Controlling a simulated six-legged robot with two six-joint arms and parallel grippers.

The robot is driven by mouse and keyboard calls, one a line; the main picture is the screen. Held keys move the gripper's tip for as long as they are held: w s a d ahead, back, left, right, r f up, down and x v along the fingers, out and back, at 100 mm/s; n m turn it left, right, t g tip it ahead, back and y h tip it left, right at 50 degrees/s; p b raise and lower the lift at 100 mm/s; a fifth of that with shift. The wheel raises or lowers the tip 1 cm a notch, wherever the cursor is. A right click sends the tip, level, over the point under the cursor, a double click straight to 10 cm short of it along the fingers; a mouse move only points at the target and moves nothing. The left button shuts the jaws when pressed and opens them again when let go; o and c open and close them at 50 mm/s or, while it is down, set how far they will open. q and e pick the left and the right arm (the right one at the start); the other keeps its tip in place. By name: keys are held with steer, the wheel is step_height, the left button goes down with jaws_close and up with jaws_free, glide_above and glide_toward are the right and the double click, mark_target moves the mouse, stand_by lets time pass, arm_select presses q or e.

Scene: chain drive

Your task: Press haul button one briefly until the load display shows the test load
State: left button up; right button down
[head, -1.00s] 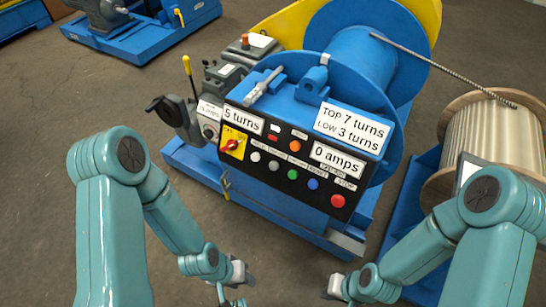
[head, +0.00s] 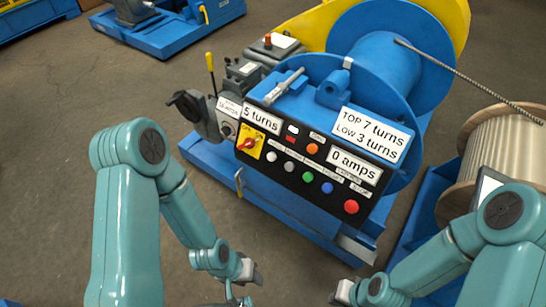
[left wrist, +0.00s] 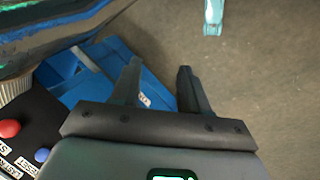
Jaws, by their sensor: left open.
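The black control panel (head: 275,178) on the blue winch faces me. It carries two pale buttons (head: 271,157), a green button (head: 308,177), a blue button (head: 327,187), a red button (head: 351,206) and an orange one (head: 312,149). Their small labels are unreadable, so I cannot tell which is haul button one. A display (head: 354,168) reads "0 amps"; another (head: 262,119) reads "5 turns". My left gripper (left wrist: 158,72) is open and empty, apart from the panel. My right gripper (head: 343,293) is low in front of the winch; its jaws are unclear.
A yellow-red rotary switch (head: 250,143) is at the panel's left. A sign (head: 371,133) reads "TOP 7 turns LOW 3 turns". A blue drum (head: 390,70) carries a rope to a pale reel (head: 510,145) at right. Bare floor (head: 60,130) lies at left.

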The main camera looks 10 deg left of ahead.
stand_by(0.4)
arm_select(q)
jaws_close()
stand_by(1.5)
